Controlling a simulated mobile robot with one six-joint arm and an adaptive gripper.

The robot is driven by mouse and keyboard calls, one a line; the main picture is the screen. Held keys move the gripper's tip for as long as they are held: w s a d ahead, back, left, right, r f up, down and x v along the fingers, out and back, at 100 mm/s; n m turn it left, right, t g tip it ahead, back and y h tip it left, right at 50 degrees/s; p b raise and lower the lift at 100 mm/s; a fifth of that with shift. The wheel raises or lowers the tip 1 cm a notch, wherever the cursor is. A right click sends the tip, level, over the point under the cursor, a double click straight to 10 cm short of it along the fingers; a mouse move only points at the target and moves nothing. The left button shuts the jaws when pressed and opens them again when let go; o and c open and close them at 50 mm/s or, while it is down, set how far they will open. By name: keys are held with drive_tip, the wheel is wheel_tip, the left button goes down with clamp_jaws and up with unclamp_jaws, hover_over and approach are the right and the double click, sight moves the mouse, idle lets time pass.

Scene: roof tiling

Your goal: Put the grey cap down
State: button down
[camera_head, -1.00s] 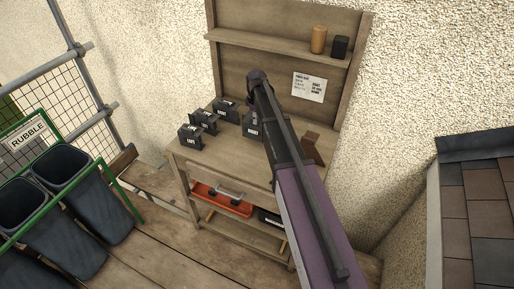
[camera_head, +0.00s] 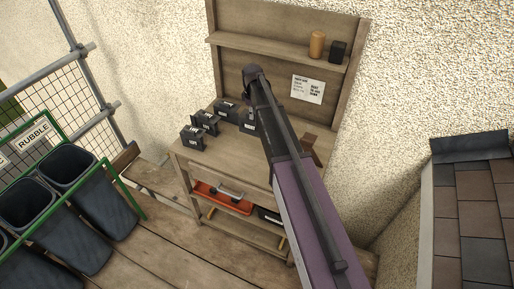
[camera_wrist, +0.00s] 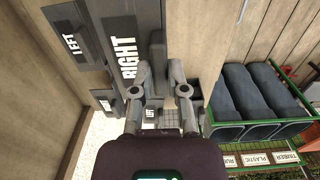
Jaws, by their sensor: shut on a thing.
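My gripper (camera_wrist: 165,72) shows in the wrist view with its two fingers close together on a small grey piece (camera_wrist: 158,42), which I take to be the grey cap. Dark blocks labelled RIGHT (camera_wrist: 126,58) and LEFT (camera_wrist: 70,43) lie to the left of the fingers. In the head view my arm reaches over the wooden workbench (camera_head: 225,158) and hides the gripper and cap.
Several dark labelled blocks (camera_head: 205,122) stand on the bench's left and back. A brown bracket-like piece (camera_head: 309,146) is at its right. An orange tray (camera_head: 222,200) sits on the lower shelf. Dark bins (camera_head: 75,185) stand left, a tiled roof (camera_head: 475,205) right.

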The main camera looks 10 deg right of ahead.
drive_tip(key=shift+f, duration=0.2)
drive_tip(key=b, duration=0.6)
hover_over(253, 135)
drive_tip(key=f, duration=0.6)
drive_tip(key=shift+w+d, duration=0.1)
drive_tip(key=shift+w, duration=0.2)
drive_tip(key=shift+f+b, duration=1.9)
drive_tip(key=shift+b, duration=0.2)
drive_tip(key=shift+f, duration=0.15)
drive_tip(key=c, duration=0.7)
unclamp_jaws()
drive_tip(key=shift+o, duration=0.2)
drive_tip(key=shift+r, duration=0.2)
wheel_tip(253, 135, up, 12)
drive_tip(key=p, duration=1.2)
